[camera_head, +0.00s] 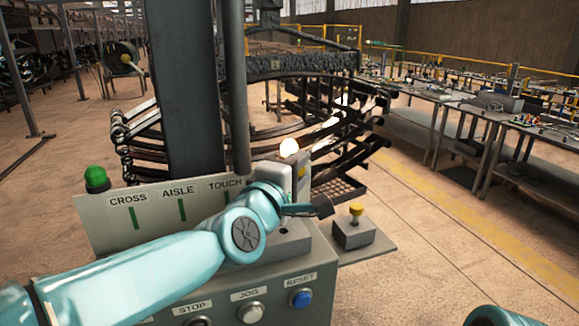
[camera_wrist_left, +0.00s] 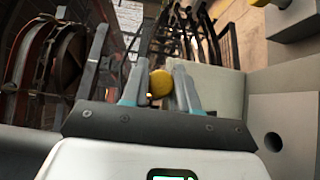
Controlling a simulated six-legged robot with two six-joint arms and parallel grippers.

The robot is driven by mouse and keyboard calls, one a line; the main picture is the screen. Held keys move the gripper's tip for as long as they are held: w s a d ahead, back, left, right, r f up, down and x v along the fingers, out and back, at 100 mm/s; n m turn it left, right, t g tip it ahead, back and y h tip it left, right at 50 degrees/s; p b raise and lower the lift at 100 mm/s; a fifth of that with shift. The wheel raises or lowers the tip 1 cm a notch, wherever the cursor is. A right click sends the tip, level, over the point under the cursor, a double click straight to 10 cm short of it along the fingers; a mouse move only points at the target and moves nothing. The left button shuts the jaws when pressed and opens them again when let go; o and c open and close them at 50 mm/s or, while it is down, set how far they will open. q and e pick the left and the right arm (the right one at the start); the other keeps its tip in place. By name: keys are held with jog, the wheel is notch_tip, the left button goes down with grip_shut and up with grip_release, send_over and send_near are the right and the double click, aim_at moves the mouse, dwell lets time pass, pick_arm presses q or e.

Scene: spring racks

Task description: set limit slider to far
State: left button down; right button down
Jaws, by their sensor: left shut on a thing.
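The grey control box (camera_head: 265,280) stands in front of me, with a tilted label plate (camera_head: 150,215) behind its top. My left gripper (camera_head: 300,192) is over the right part of the box top; its fingers are largely hidden by my wrist there. In the left wrist view my left gripper (camera_wrist_left: 160,88) has its two fingers on either side of a round yellow knob (camera_wrist_left: 160,83) and is shut on it. I cannot tell for sure whether this knob is the limit slider's handle. No "far" mark can be read. My right gripper is out of view.
The plate reads CROSS, AISLE and TOUCH; a green dome button (camera_head: 96,178) is at its left. A blue RESET button (camera_head: 301,298) and JOG button (camera_head: 251,312) are in front. A dark column (camera_head: 190,90) rises behind.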

pick_arm(q)
jog(key=shift+d+r, duration=0.1)
jog(key=c, duration=0.9)
grip_release()
jog(key=shift+w+d, duration=0.1)
jog(key=shift+d, duration=0.15)
jog(key=shift+s+a, duration=0.2)
jog(key=shift+a, duration=0.1)
jog(key=b+v, duration=0.1)
jog(key=v, duration=0.3)
jog(key=shift+s+f+b, duration=0.2)
jog(key=shift+s+b, duration=0.05)
jog(key=shift+b, duration=0.1)
jog(key=v, duration=1.1)
jog(key=shift+s+r, duration=0.1)
jog(key=shift+s, duration=0.05)
